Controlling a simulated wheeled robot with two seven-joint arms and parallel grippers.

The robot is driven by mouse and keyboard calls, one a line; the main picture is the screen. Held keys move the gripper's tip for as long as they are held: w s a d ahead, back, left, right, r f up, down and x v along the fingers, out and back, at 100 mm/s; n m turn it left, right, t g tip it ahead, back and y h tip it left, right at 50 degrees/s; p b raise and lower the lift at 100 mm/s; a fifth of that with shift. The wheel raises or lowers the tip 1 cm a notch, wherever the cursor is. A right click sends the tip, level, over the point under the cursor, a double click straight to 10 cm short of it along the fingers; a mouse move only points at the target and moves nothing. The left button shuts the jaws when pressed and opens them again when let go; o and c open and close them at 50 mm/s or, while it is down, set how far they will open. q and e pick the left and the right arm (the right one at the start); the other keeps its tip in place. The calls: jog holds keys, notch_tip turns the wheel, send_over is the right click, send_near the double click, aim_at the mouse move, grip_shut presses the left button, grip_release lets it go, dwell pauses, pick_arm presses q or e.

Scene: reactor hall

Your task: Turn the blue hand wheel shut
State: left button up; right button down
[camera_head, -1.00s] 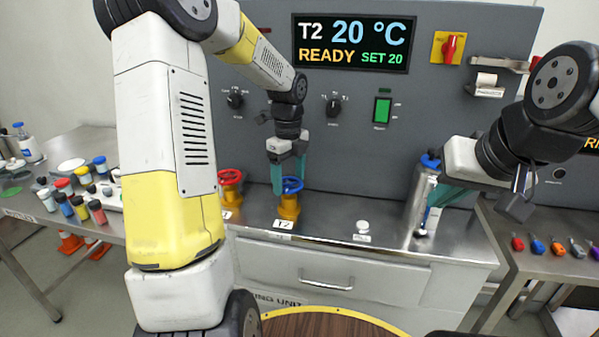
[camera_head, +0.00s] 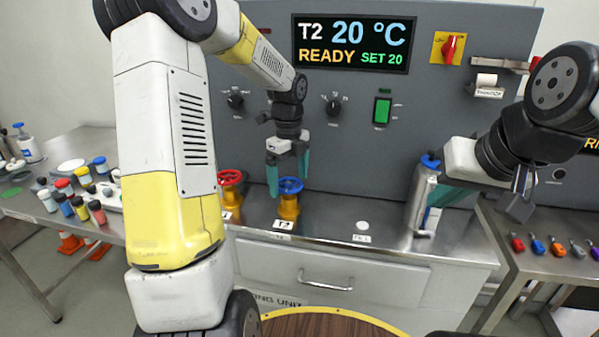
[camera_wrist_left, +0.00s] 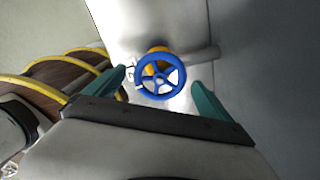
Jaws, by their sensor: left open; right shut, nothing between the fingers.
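The blue hand wheel (camera_head: 290,185) sits on a yellow valve body on the steel bench, behind a T2 label. In the left wrist view the blue wheel (camera_wrist_left: 160,77) shows between the two fingers, beyond their tips. My left gripper (camera_head: 288,176) points down at the wheel, fingers open, one to each side and slightly above; I cannot tell if either touches the rim. In the left wrist view the left gripper (camera_wrist_left: 160,90) is empty.
A red hand wheel (camera_head: 230,177) on a yellow valve stands just left of the blue one. The panel behind carries a display (camera_head: 352,44) reading T2 20 °C, READY, SET 20. The side table (camera_head: 60,225) holds several small bottles. The bench front is clear.

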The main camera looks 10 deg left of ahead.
aim_at(289, 184)
pick_arm(q)
notch_tip(289, 184, up, 8)
jog(key=shift+f, duration=0.2)
jog(key=shift+r, duration=0.1)
jog(key=shift+s+r, duration=0.15)
jog(key=s+d+r+n+t+h, duration=0.1)
jog(key=s+r+n+t, duration=0.2)
jog(key=s+n, duration=0.8)
jog(key=s+d+r+n+t+h, duration=0.1)
jog(key=s+r+n+t, duration=0.2)
jog(key=s+n, duration=0.8)
jog(key=shift+s+n, duration=0.3)
jog(key=shift+n, duration=0.5)
jog(key=shift+r, duration=0.1)
pick_arm(e)
jog(key=c, duration=2.1)
grip_release()
